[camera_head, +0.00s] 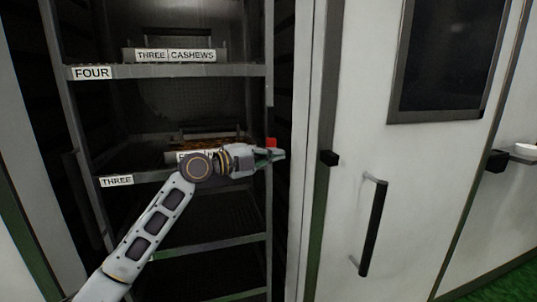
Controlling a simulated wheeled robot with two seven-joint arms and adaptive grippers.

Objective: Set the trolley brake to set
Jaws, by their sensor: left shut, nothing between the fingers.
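A small red part (271,142) shows at the right post of the rack, just above my left gripper's fingertips; it may be the trolley brake, but I cannot tell its setting. My left gripper (279,155) is shut and empty, pointing right, just below the red part. I cannot tell whether they touch. The trolley rack (230,70) has shelves labelled FOUR (92,73) and THREE (117,181). My right gripper is not in view.
A tray labelled THREE CASHEWS (175,55) sits on the upper shelf. Another tray on the shelf below is partly hidden by my arm. To the right is a white door (345,220) with a black handle (373,228) and a dark window (447,55).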

